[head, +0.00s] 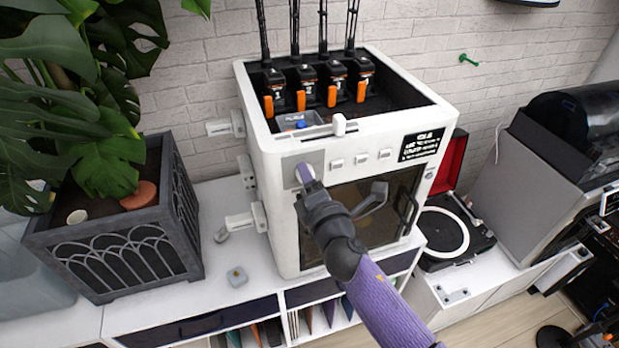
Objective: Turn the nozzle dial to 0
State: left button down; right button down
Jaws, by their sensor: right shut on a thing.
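The white printer (285,228) stands on the white cabinet, with a grey dial panel (291,165) at the upper left of its front. My right gripper (307,178) reaches up from the lower right to this panel. It is shut on the nozzle dial (303,172), which is mostly covered by the fingers. The dial's marks and the number it points to cannot be read. My left gripper is not in view.
Small white buttons (361,159) sit in a row right of the dial, above the dark printer door (352,200). A planter (120,240) stands left and a turntable (445,232) right. A small grey block (237,277) lies on the cabinet top (205,290).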

jog(key=shift+n, duration=0.9)
jog(key=shift+c, duration=1.1)
grip_release()
jog(key=v, duration=1)
jog(key=shift+p, duration=0.4)
